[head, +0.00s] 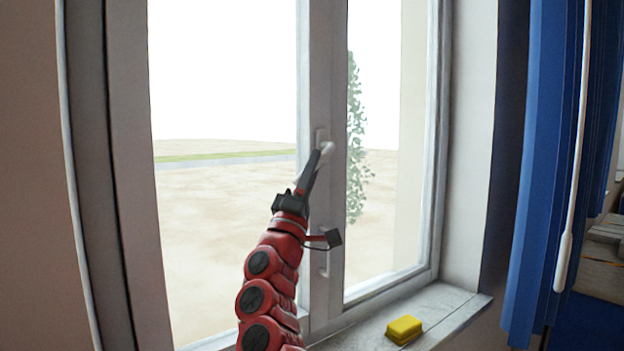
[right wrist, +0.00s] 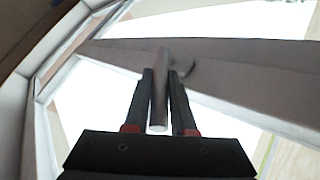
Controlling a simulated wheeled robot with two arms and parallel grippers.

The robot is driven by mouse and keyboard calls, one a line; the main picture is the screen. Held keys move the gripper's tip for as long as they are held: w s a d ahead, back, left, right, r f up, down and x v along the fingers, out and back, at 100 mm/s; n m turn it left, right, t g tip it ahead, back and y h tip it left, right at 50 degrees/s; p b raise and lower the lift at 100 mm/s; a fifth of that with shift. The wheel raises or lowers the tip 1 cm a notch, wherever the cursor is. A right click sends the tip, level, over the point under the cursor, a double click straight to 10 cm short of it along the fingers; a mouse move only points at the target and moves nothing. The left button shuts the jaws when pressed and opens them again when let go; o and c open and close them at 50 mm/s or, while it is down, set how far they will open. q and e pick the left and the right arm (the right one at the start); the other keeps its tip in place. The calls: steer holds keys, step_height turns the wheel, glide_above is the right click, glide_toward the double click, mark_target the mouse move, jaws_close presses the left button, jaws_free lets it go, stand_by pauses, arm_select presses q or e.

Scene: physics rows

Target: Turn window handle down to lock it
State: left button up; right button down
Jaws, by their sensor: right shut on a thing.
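The window handle (head: 327,148) is a pale lever on the grey middle post of the window frame (head: 320,75). My right gripper (head: 318,157) reaches up from below and is shut on the handle. In the right wrist view the handle (right wrist: 159,90) lies between the two dark fingers, with its end towards the palm. The gripper hides part of the handle in the head view, so its exact angle is hard to tell. My left gripper is not in view.
A yellow sponge (head: 404,329) lies on the window sill (head: 445,302). Blue blinds (head: 550,150) with a white rod (head: 571,200) hang at the right. A second pale fitting (head: 323,262) is lower on the middle post, close to my right arm.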

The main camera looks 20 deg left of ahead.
steer(key=shift+y, duration=0.3)
steer(key=c, duration=0.8)
jaws_free()
steer(key=shift+o, duration=0.2)
steer(key=shift+f, duration=0.15)
steer(key=b+v, duration=1.7)
steer(key=shift+s+a, duration=0.1)
